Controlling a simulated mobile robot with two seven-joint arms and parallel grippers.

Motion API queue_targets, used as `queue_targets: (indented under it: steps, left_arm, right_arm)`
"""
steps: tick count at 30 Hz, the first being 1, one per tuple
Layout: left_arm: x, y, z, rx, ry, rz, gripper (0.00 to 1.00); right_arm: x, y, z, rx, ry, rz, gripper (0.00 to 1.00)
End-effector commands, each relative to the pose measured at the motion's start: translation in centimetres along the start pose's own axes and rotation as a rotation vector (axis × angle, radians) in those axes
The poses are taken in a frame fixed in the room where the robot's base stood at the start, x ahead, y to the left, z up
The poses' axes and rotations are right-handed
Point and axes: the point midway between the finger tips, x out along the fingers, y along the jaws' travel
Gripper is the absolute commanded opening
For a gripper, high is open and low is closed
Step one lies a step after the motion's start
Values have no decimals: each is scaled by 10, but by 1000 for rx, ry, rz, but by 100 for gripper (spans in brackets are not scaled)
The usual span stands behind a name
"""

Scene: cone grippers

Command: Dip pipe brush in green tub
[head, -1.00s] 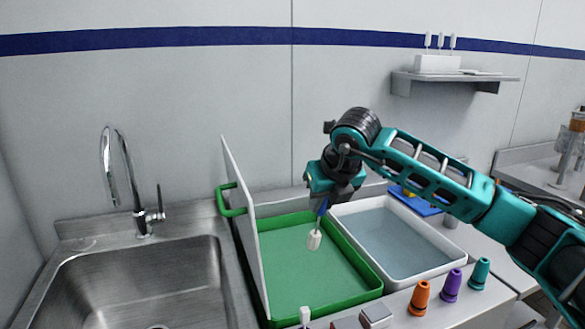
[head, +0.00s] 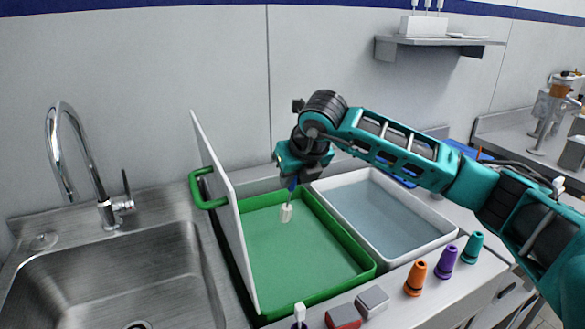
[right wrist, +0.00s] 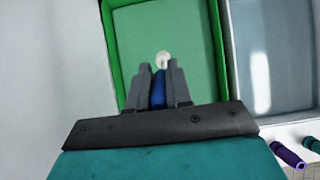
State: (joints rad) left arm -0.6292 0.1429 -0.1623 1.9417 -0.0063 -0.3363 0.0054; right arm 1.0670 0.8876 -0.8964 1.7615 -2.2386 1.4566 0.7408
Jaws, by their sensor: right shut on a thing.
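My right gripper (head: 296,174) is shut on the blue handle of the pipe brush (head: 287,213). The brush hangs down with its white head lowest, over the back part of the green tub (head: 367,273). I cannot tell whether the head touches the green liquid. In the right wrist view, my right gripper (right wrist: 163,85) has the blue handle between its fingers, and the white brush tip (right wrist: 163,58) shows beyond them against the green tub (right wrist: 112,62). My left gripper is not in view.
A white lid (head: 222,205) stands upright at the green tub's left side, beside the steel sink (head: 110,265). A white tub (head: 447,237) of clear liquid is on the right. Orange (head: 416,278), purple (head: 446,261) and teal (head: 471,247) cones stand in front.

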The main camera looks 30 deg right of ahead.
Motion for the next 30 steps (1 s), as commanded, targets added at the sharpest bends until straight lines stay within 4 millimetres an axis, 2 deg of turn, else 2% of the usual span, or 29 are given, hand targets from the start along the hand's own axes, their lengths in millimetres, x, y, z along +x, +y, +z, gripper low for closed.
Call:
queue_targets:
  steps: [1, 6, 21, 30]
  left_arm:
    - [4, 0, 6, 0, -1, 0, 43]
    - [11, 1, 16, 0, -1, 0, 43]
    - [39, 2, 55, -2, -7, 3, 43]
    - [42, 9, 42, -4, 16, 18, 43]
  right_arm:
    - [8, 0, -6, 0, 2, -1, 0]
    - [24, 0, -16, 0, 1, 1, 0]
    - [64, 0, -42, 1, -1, 0, 0]
    - [69, 0, -45, 1, -1, 0, 0]
